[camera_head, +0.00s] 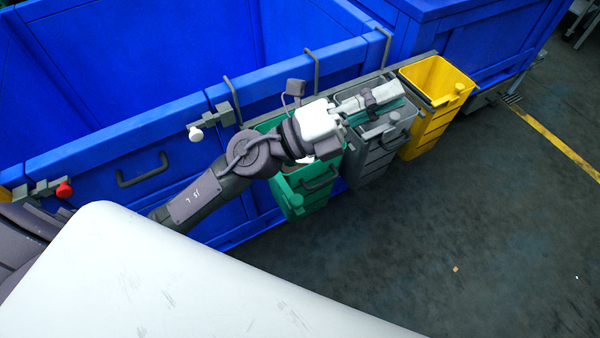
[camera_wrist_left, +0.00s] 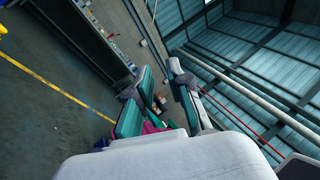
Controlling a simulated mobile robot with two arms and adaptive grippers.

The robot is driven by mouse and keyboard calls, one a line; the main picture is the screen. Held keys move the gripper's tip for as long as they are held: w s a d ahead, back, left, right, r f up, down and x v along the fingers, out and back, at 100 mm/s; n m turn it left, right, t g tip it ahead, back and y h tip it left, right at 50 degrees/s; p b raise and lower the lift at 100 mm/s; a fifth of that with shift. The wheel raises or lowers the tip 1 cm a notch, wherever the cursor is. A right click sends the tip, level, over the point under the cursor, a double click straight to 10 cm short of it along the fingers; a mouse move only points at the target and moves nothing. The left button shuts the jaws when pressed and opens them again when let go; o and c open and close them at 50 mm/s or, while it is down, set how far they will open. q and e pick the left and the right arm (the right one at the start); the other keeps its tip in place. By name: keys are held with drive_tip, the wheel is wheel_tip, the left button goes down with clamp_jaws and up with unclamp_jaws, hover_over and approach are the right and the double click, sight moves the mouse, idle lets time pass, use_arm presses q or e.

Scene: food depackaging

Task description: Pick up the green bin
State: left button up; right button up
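The green bin (camera_head: 305,190) hangs on the side of the large blue container, at the left end of a row of bins. My left forearm and wrist cover much of its top. My left gripper (camera_head: 392,98) is past the green bin, over the grey bin, and is not touching the green one as far as I can see. In the left wrist view its two fingers (camera_wrist_left: 162,85) stand apart with no bin wall between them. A small magenta patch near the finger bases is unclear. My right gripper is in neither view.
A grey bin (camera_head: 372,158) and a yellow bin (camera_head: 432,125) hang to the right of the green one. The blue container (camera_head: 110,140) stands behind, with hooks and a handle (camera_head: 142,170) on its wall. The dark floor (camera_head: 470,230) at the right is mostly clear.

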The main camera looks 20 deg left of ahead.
use_arm(q)
drive_tip(key=s+d+f+m+g+y, duration=0.2)
drive_tip(key=d+f+m+g+y, duration=0.15)
drive_tip(key=f+m+g, duration=0.6)
drive_tip(key=w+a+f+y, duration=0.2)
drive_tip(key=a+f+y, duration=0.1)
drive_tip(key=a+y, duration=0.1)
drive_tip(key=w+a+f+m+y, duration=0.1)
drive_tip(key=w+a+f+y, duration=0.1)
drive_tip(key=a+f+y, duration=0.2)
drive_tip(key=w+a+f+m+y, duration=0.1)
drive_tip(key=a+f+y, duration=0.3)
drive_tip(key=a, duration=0.5)
drive_tip(key=shift+w+a+y, duration=0.1)
drive_tip(key=shift+w+y, duration=0.15)
drive_tip(key=shift+w, duration=0.2)
hover_over(313, 178)
drive_tip(key=f, duration=0.6)
drive_tip(key=shift+s+f, duration=0.2)
drive_tip(key=shift+f, duration=0.15)
drive_tip(key=shift+p+x, duration=0.75)
drive_tip(key=shift+x, duration=2.3)
drive_tip(key=shift+w+a, duration=0.1)
drive_tip(key=shift+a, duration=0.1)
drive_tip(key=shift+f+b, duration=0.2)
drive_tip(key=shift+b, duration=0.1)
drive_tip(key=shift+t, duration=0.25)
